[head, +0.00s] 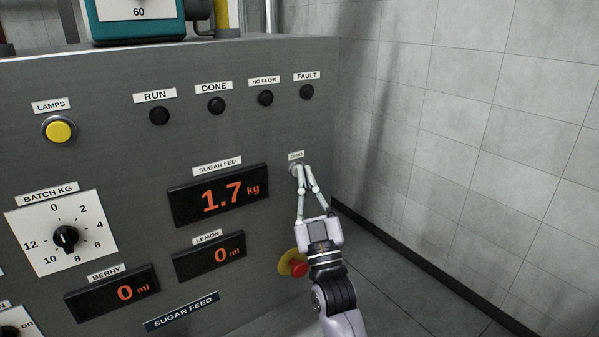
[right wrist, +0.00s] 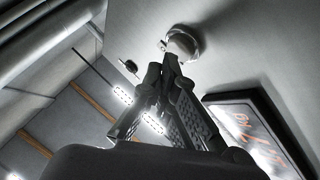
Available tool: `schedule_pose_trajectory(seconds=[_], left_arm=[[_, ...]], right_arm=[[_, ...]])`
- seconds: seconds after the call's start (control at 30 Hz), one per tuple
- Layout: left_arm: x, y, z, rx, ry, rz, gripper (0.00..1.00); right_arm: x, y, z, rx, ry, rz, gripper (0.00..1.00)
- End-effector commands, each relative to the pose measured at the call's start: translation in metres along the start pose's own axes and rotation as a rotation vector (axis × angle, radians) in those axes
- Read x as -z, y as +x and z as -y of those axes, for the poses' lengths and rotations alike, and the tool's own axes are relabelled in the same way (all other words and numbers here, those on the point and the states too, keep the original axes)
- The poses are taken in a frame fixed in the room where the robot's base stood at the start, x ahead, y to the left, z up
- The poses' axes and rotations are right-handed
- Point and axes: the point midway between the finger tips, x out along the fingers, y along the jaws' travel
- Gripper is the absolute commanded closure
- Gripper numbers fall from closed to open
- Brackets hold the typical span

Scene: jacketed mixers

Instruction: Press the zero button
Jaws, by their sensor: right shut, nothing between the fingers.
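The zero button (head: 294,168) is a small pale round button under a small label on the grey panel, right of the sugar fed display. My right gripper (head: 304,170) is shut and empty, with its fingertips at the button and partly covering it in the head view. In the right wrist view the button (right wrist: 182,43) is a pale knob in a round collar, just beyond the closed fingertips (right wrist: 168,60). I cannot tell whether the tips touch it. The sugar fed display (head: 219,196) reads 1.7 kg. My left gripper is not in view.
A red and yellow emergency-stop-like button (head: 294,264) sits below, partly behind my right gripper. The lemon display (head: 209,257) and berry display (head: 119,291) read 0 ml. A yellow lamps button (head: 59,130) and batch dial (head: 65,237) are at left. Floor lies open right of the panel.

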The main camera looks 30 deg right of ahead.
Motion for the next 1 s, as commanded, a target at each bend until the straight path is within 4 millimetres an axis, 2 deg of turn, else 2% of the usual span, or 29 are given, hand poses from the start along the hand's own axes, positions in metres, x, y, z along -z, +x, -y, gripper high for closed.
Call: schedule_pose_trajectory(seconds=[1.0], left_arm=[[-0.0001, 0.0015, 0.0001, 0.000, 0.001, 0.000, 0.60]], right_arm=[[-0.0045, 0.0064, 0.0047, 0.000, 0.000, 0.000, 1.00]])
